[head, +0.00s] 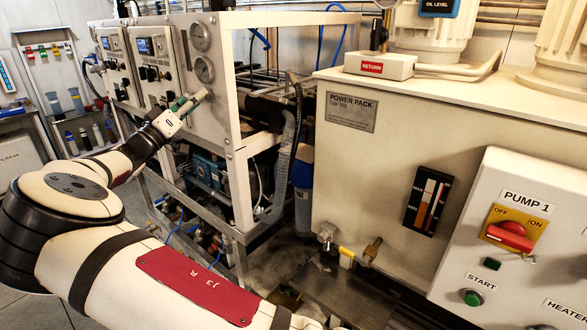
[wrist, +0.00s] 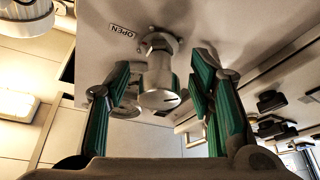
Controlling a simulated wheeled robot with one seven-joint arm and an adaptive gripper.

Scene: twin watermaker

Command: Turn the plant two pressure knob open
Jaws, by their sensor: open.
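A silvery round knob (wrist: 160,88) with a dark slot mark on its face shows in the wrist view, mounted on a pale panel (wrist: 210,25). An OPEN label (wrist: 122,32) sits up and left of it. My gripper (wrist: 162,72) is open, with one green-padded finger on each side of the knob in the picture. I see no clear contact between pads and knob. In the head view my gripper (head: 188,106) is at the front of the gauge panel (head: 225,115), below two round gauges (head: 202,54).
Panels with blue displays (head: 145,46) and black knobs stand left of the gauges. More dark knobs (wrist: 270,101) show at right in the wrist view. The power pack cabinet (head: 350,170) and the PUMP 1 box (head: 510,265) stand at right in the head view.

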